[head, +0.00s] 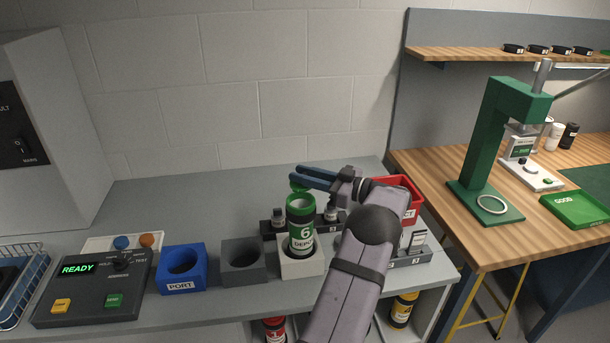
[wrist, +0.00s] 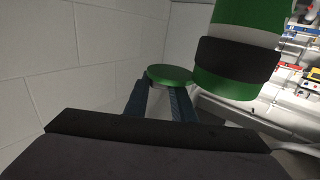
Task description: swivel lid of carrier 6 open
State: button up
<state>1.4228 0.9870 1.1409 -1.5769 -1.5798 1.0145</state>
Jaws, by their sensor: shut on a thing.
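Carrier 6 (head: 301,240), a green tube with a dark band and a "6 DEPOT" label, stands upright in a white square holder (head: 311,268). Its dark mouth shows at the top. Its green lid (head: 297,187) sits at the far side of the rim, swung off at least part of the mouth. My gripper (head: 303,179) is shut on the lid with its blue fingers. In the wrist view the lid (wrist: 170,74) is a flat green disc between the fingertips, beside the carrier's green end (wrist: 225,87). The lid's pivot is hidden.
A grey holder (head: 243,266) and a blue PORT holder (head: 183,270) stand left of the carrier. A control box (head: 92,292) reads READY. A dark rack (head: 268,219) is behind the carrier, and a red bin (head: 408,189) is at right behind my arm.

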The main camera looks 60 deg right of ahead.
dwell(0.3)
jog(key=o, duration=1.1)
jog(key=shift+c, duration=0.2)
jog(key=shift+s, duration=0.1)
jog(key=s+d+b, duration=0.1)
jog(key=s+b, duration=0.1)
jog(key=s, duration=0.5)
jog(key=shift+b, duration=0.35)
jog(key=shift+d, duration=0.1)
